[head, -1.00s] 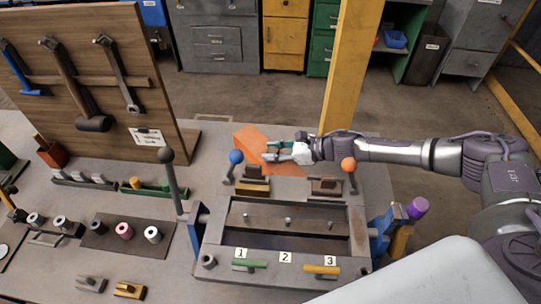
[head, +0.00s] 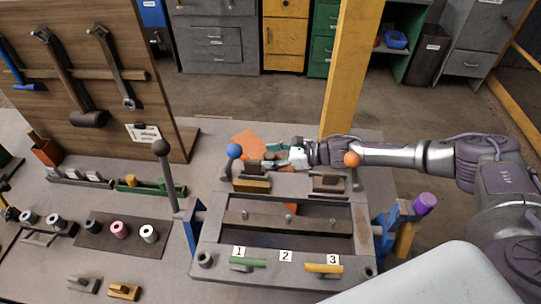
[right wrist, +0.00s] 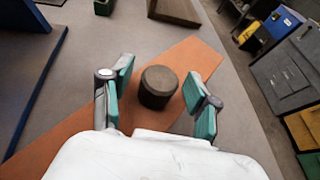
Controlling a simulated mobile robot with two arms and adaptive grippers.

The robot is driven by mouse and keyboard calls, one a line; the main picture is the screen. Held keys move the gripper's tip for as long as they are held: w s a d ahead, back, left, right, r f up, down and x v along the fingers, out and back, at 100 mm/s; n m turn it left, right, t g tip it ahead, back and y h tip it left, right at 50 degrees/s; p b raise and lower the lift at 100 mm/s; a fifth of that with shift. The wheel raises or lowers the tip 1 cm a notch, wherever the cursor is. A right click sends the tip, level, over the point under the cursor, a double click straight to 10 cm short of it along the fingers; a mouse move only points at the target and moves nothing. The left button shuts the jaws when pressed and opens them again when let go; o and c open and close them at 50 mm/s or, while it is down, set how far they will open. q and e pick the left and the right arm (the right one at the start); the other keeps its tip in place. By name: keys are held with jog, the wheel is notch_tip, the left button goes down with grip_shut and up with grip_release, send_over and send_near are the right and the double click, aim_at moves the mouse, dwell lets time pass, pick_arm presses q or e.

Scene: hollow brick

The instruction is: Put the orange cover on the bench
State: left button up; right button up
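The orange cover (head: 247,141) is a flat, long plate behind the grey fixture, partly hidden by the fixture and my right gripper. A small orange patch also shows through the fixture's opening. In the right wrist view the cover (right wrist: 190,62) appears to lie flat on the grey bench (right wrist: 100,28), with a dark round knob (right wrist: 158,88) on top. My right gripper (head: 270,165) is low behind the fixture. Its teal-padded fingers (right wrist: 158,80) are spread on either side of the knob, with gaps visible. My left gripper is not in view.
The grey fixture (head: 205,240), with blue-ball and orange-ball levers, stands directly in front of the right gripper. A wooden tool board (head: 75,65) stands at left. Small parts crowd the bench's left side. A yellow post (head: 352,65) rises behind.

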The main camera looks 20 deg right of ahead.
jog(key=shift+r, duration=0.3)
jog(key=b+v, duration=0.2)
jog(key=v, duration=1)
jog(key=shift+f, duration=0.15)
